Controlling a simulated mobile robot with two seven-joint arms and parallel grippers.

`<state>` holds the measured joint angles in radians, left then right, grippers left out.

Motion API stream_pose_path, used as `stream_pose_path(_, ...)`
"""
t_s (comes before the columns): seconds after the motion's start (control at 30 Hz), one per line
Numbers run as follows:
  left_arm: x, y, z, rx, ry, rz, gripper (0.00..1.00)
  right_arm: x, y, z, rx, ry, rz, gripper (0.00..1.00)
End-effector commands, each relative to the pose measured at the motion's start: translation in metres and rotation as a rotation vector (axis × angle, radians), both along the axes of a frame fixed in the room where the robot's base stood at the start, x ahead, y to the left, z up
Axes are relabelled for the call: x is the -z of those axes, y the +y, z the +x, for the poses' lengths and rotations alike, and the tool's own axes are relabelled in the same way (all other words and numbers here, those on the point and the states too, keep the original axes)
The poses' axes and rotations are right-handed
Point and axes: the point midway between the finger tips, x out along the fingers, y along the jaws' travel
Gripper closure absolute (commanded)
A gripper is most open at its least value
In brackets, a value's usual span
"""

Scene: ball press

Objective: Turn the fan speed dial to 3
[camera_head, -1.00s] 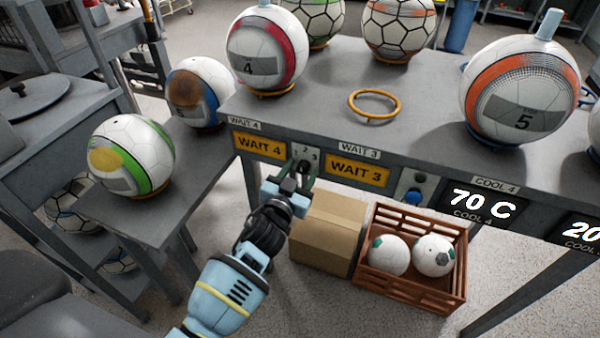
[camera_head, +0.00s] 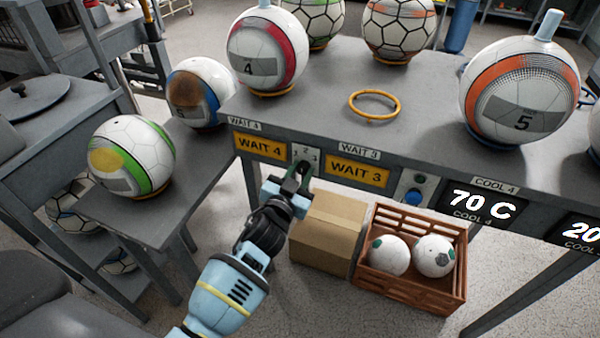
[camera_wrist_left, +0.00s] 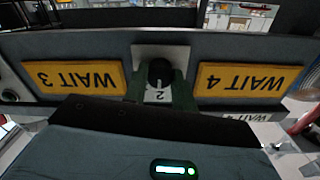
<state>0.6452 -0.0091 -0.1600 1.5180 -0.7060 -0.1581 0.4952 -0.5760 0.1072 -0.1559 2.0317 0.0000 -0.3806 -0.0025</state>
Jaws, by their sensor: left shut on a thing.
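The fan speed dial (camera_wrist_left: 160,73) is a black knob on a pale plate between the yellow WAIT 3 and WAIT 4 signs, which appear upside down in the left wrist view. A 2 shows beside the knob; which number it points to I cannot tell. My left gripper (camera_head: 303,172) reaches up to the dial on the bench front in the head view. Its dark green fingers stand on both sides of the knob in the left wrist view (camera_wrist_left: 160,88), shut on it. The fingers partly hide the plate. My right gripper is not in view.
A cardboard box (camera_head: 328,235) and a brown crate (camera_head: 415,298) with two balls stand below the bench. A blue button (camera_head: 412,198) and a 70 C display (camera_head: 482,205) are to the right. Large balls and an orange ring (camera_head: 374,93) rest on the bench top.

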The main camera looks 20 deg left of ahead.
Motion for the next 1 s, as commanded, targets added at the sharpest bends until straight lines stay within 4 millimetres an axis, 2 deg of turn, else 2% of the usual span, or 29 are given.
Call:
stream_pose_path(0.7, -0.0007, -0.0006, 0.0000, 0.001, -0.021, 0.584, 0.96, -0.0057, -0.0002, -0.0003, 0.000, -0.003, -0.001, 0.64)
stream_pose_path(1.0, -0.0004, -0.0005, 0.0000, 0.002, -0.026, 0.753, 0.96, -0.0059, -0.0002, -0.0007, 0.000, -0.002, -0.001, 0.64)
